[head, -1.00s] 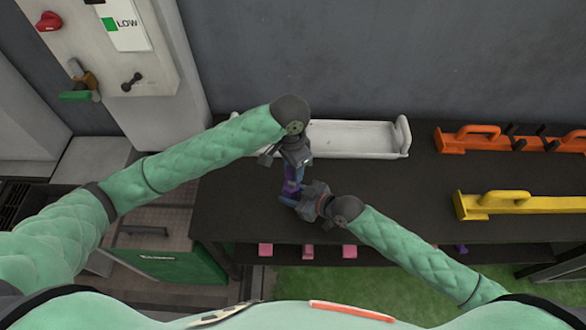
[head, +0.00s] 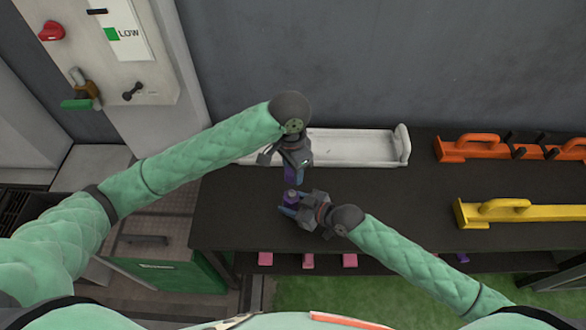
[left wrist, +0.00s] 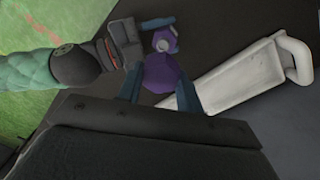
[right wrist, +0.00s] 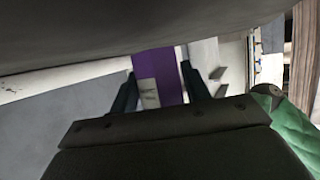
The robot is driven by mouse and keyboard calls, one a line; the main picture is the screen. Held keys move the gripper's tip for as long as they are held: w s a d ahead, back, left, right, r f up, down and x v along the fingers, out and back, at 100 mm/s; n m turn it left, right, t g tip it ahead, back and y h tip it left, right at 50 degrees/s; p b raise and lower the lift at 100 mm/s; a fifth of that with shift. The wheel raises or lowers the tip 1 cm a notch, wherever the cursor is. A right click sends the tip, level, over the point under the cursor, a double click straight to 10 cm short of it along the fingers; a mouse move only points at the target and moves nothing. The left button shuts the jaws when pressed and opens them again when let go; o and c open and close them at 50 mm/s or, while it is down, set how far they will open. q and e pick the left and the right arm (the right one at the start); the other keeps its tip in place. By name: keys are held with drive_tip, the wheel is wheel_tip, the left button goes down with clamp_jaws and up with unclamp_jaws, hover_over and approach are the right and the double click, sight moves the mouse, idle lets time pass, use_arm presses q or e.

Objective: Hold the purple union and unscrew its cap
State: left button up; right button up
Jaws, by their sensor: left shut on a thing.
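A purple piece, seemingly the cap (head: 289,174), is in my left gripper (head: 284,165), which is shut on it above the black table. In the left wrist view this purple piece (left wrist: 163,75) sits between the two fingers. A second purple piece, seemingly the union body (head: 291,197), is just below it in the head view, with a small dark gap between them. My right gripper (head: 289,207) is around this lower piece. In the right wrist view a purple body with a whitish label (right wrist: 155,65) fills the space between the fingers.
A white tray with an end handle (head: 350,146) lies behind the grippers. An orange handled rail (head: 480,148) and a yellow one (head: 510,211) lie at the right. Several pink blocks (head: 308,261) show below the table's front edge. A grey cabinet (head: 120,60) stands at the left.

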drive_tip(key=o, duration=0.3)
drive_tip(key=shift+d, duration=0.1)
drive_tip(key=v, duration=1.2)
